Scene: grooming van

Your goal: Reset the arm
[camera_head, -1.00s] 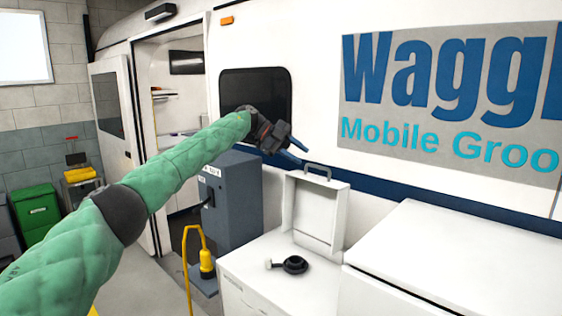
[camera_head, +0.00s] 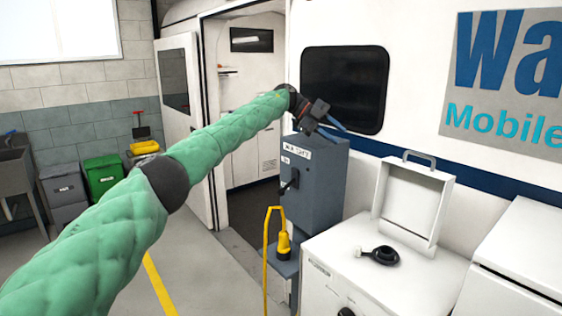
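My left arm, in a green quilted sleeve, reaches in from the left edge up to the middle of the picture. My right arm and gripper are out of view.
A white counter (camera_head: 330,235) holds an open white case (camera_head: 410,205) and a black round item (camera_head: 382,255). Bins (camera_head: 104,175) stand left. Grey floor lies between.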

